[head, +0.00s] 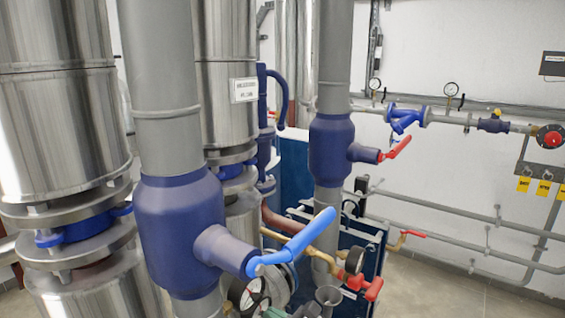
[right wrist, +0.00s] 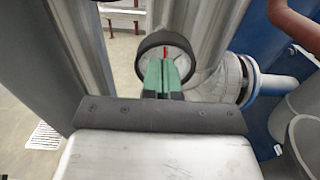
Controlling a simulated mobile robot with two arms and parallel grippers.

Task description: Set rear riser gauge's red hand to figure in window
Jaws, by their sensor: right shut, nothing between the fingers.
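In the right wrist view a round gauge (right wrist: 143,60) with a black rim and pale face is straight ahead. A short red hand (right wrist: 165,52) shows near the top of its dial, pointing about upward. My right gripper (right wrist: 162,72), with green fingers, is shut and empty in front of the dial. The fingers hide the lower middle of the face; touch cannot be told. In the head view a white-faced gauge (head: 250,293) shows low in the middle, partly hidden, with green fingertips (head: 273,312) by its lower right. No readable figure in a window shows. My left gripper is out of view.
A grey riser with a blue valve body (head: 180,225) and blue lever (head: 295,243) stands in front. Another dark-rimmed gauge (head: 355,258) and a red-handled valve (head: 372,288) are close on the right. Steel columns (head: 60,130) fill the left. Open floor (head: 450,285) lies right.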

